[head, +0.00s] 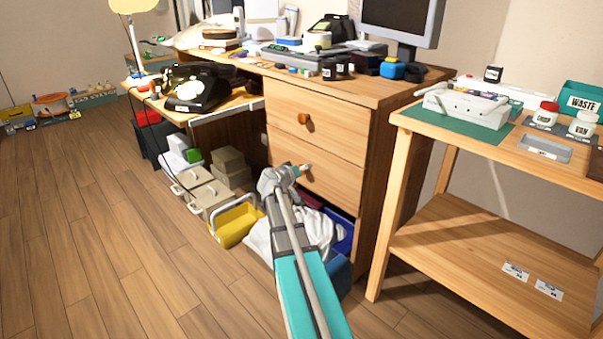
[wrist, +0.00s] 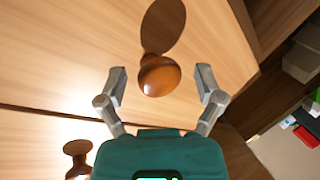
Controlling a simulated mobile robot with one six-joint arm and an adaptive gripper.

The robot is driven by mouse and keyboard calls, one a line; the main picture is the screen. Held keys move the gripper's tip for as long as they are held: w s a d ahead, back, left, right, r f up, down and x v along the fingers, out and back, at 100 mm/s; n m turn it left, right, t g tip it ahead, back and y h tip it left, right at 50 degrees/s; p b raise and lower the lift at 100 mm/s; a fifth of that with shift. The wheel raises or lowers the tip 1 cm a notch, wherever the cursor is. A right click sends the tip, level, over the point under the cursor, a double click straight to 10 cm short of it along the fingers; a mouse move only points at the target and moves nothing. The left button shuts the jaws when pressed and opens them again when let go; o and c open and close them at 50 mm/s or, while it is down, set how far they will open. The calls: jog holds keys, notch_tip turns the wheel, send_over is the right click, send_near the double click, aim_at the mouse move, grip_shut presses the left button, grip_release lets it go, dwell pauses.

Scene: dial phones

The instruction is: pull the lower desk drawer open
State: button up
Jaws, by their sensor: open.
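The lower desk drawer (head: 335,186) has a light wood front, flush with the desk, and looks shut. Its round orange-brown knob (head: 307,168) shows just past my gripper (head: 296,172). In the wrist view, this knob (wrist: 158,76) sits between the two spread fingers of my gripper (wrist: 162,84), with a visible gap on each side. The fingers are open and hold nothing. Whether the fingertips reach past the knob's head is hard to tell. The upper drawer (head: 335,125) is also shut; its knob (head: 305,119) shows lower left in the wrist view (wrist: 77,150).
Below the drawers is an open bay with a white cloth (head: 262,240) and blue bins. A yellow basket (head: 236,222) and grey boxes (head: 207,195) stand left of it. A wooden side table (head: 425,165) stands close on the right.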

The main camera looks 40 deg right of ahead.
grip_shut()
jog(key=shift+a, duration=0.1)
jog(key=shift+s, duration=0.1)
dwell(0.4)
